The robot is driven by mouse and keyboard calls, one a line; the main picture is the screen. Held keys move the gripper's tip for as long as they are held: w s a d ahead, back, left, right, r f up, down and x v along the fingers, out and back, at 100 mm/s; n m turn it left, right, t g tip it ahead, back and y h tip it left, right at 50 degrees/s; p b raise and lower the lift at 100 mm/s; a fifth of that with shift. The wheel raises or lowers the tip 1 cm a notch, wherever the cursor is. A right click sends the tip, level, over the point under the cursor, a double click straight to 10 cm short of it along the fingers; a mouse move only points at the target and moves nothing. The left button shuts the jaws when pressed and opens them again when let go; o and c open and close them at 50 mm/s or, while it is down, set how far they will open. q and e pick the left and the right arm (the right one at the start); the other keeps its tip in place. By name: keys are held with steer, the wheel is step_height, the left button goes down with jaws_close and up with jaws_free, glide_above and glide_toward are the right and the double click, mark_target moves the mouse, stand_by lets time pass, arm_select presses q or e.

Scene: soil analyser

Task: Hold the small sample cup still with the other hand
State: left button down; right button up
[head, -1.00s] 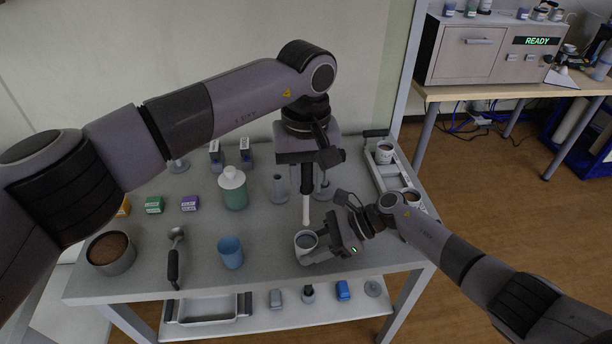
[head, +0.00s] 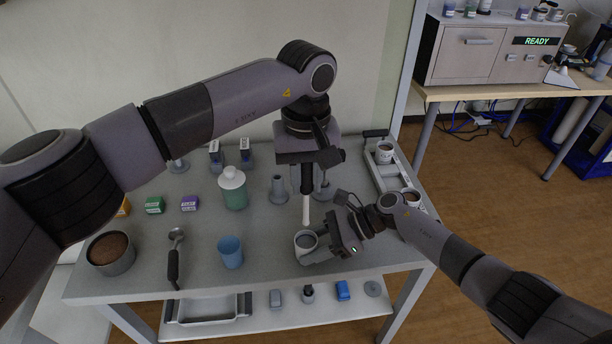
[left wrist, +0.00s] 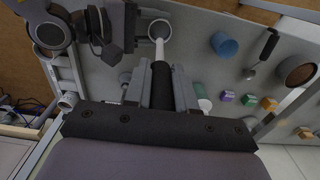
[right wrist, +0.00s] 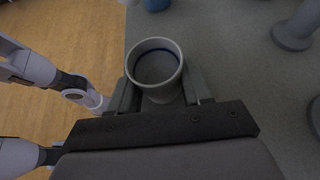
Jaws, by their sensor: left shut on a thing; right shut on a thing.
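The small white sample cup (head: 306,242) stands upright at the table's front right. My right gripper (head: 322,246) is shut on it from the right. In the right wrist view the cup (right wrist: 155,68) sits between the fingers; its inside is grey with a dark blue line around it. My left gripper (head: 306,166) is shut on a rod with a dark handle and white lower end (head: 306,208), hanging upright above the cup. In the left wrist view the dark handle (left wrist: 161,85) lies between the fingers. No rod shows inside the cup in the right wrist view.
A tray with cups (head: 388,176) is at the right. Small grey stands are behind the rod.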

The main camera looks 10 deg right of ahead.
stand_by(0.3)
arm_select(q)
steer(key=shift+s+t, duration=0.7)
steer(key=shift+s, duration=0.1)
glide_above(304, 222)
steer(key=s, duration=0.2)
steer(key=shift+f, duration=2.1)
steer(key=shift+h, duration=0.4)
steer(key=shift+w+a+f, duration=0.1)
steer(key=shift+w+f, duration=0.1)
steer(key=shift+f, duration=1.15)
steer(key=shift+w+a+f, duration=0.1)
steer(key=shift+w+f, duration=0.1)
steer(key=shift+f, duration=1.15)
steer(key=shift+d, duration=0.1)
